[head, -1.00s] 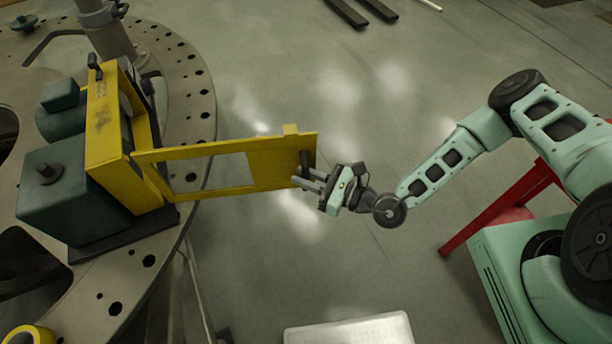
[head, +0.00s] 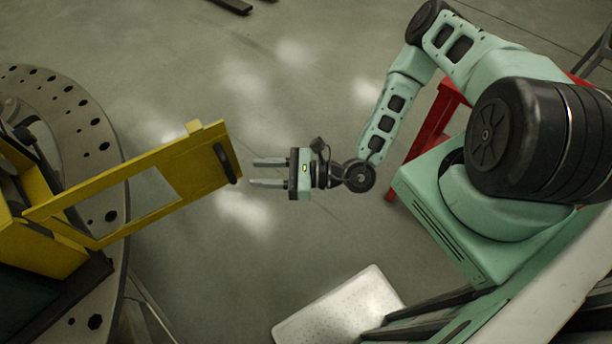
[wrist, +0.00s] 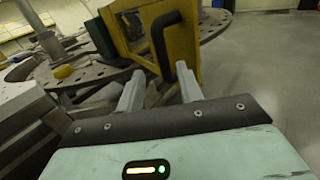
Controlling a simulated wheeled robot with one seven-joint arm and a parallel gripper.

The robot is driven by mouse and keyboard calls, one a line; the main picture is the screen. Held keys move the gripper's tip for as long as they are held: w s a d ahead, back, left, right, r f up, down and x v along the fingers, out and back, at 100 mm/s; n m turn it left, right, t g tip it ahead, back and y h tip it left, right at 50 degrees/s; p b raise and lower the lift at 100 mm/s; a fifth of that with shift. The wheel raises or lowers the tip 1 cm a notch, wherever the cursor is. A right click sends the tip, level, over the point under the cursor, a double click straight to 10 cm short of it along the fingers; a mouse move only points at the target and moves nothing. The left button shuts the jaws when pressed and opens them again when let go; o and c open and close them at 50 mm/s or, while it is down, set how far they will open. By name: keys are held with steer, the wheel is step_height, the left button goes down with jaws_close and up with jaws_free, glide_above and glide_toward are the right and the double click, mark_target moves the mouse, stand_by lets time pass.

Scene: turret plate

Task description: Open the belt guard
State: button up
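The yellow belt guard door (head: 140,190) is a flat panel with a rectangular window, swung out from its yellow housing (head: 35,240) at the left of the head view. A black handle (head: 224,163) is on its free end. My gripper (head: 268,173) is open and empty to the right of the handle, with a gap between fingertips and handle. In the wrist view, the fingers (wrist: 160,88) are apart, and the black handle (wrist: 160,45) on the yellow panel (wrist: 182,38) shows beyond them.
The round grey turret plate (head: 70,120) with several holes carries the housing. A pale perforated step or plate (head: 335,305) is low in the middle. A red frame (head: 432,130) stands by my arm. The grey floor around my gripper is clear.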

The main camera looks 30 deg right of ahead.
steer(key=b+v, duration=0.3)
steer(key=v, duration=0.6)
steer(key=shift+d, duration=0.2)
steer(key=shift+s, duration=0.15)
steer(key=s+a+r+n+g+h+b, duration=0.2)
steer(key=s+r+n+g+h+b, duration=0.1)
steer(key=n, duration=0.7)
steer(key=s+a+r+n+g+h+b, duration=0.2)
steer(key=r+n+h, duration=0.4)
steer(key=n, duration=0.5)
steer(key=s+a+r+n+g+h+b, duration=0.2)
steer(key=s+r+n+g+h+b, duration=0.1)
steer(key=n, duration=0.8)
steer(key=shift+s+r+g+h+b, duration=0.35)
steer(key=shift+r+g+h, duration=0.55)
steer(key=shift+h, duration=0.4)
steer(key=shift+r, duration=0.1)
